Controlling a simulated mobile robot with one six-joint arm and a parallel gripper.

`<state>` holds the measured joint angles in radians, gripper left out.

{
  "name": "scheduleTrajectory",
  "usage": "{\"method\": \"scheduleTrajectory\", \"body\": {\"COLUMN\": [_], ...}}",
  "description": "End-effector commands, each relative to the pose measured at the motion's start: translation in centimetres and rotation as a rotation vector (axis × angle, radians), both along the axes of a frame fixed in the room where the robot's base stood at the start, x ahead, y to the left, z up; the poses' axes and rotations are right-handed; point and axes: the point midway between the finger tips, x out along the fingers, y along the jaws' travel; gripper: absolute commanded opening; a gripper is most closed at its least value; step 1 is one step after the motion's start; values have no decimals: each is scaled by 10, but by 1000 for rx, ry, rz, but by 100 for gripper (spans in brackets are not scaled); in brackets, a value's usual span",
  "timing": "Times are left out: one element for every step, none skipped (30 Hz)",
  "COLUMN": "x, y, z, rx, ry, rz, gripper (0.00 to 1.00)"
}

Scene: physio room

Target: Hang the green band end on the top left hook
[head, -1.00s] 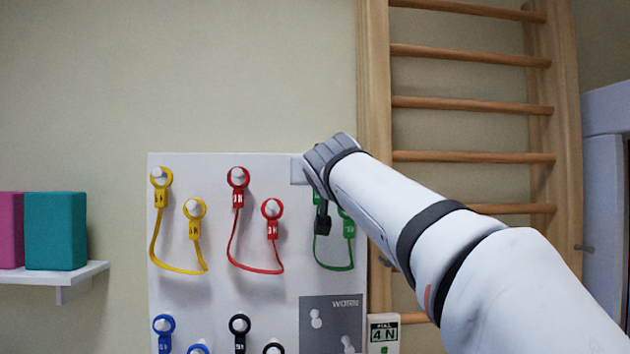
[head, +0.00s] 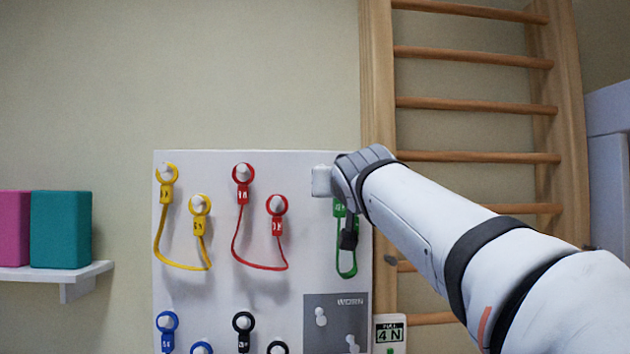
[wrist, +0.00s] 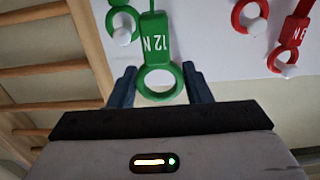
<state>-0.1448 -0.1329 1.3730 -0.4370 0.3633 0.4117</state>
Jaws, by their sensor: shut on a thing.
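My gripper (wrist: 160,72) is shut on the green band end, a green ring (wrist: 160,66) with a 12 N tag, which sits between the two dark fingers in the wrist view. Whether a hook pokes through this ring I cannot tell. The band's other green end (wrist: 122,26) is on a white hook beside it. In the head view my gripper (head: 346,215) is at the board's upper right, partly hiding the green band (head: 347,270), which hangs in a narrow loop.
The white board (head: 225,290) also carries yellow (head: 182,266), red (head: 260,267), blue and black bands on hooks. Wooden wall bars (head: 378,100) rise right behind my arm. A 4 N sign (head: 389,333) is beside the board. A shelf (head: 85,272) with blocks is left.

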Motion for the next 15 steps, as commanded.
{"method": "scheduleTrajectory", "body": {"x": [-1, -1, -1, -1, -1, -1, -1, -1, -1, -1, -1, 0, -1, -1, -2], "y": [-6, -9, -13, -15, -18, -22, -24, -27, -31, -33, -36, -39, -42, -45, -50], "z": [-7, -10, -14, -16, -19, -23, -26, -29, -33, -33, -36, -40, -43, -46, -50], "rx": [1, 1, 1, 1, 0, 1, 0, 1, 3, 1, 1, 2, 2, 2, 3], "ry": [0, -1, -1, 0, 1, 2, 1, 0, 0, 1, 3, 4, 2, 2, 1], "rz": [-3, -4, -4, -3, -2, -3, -2, -3, -5, -2, 0, 0, -1, -2, -7], "gripper": [0, 0, 0, 0, 0, 0, 0, 0, 0, 0, 0, 0, 0, 0, 0]}}
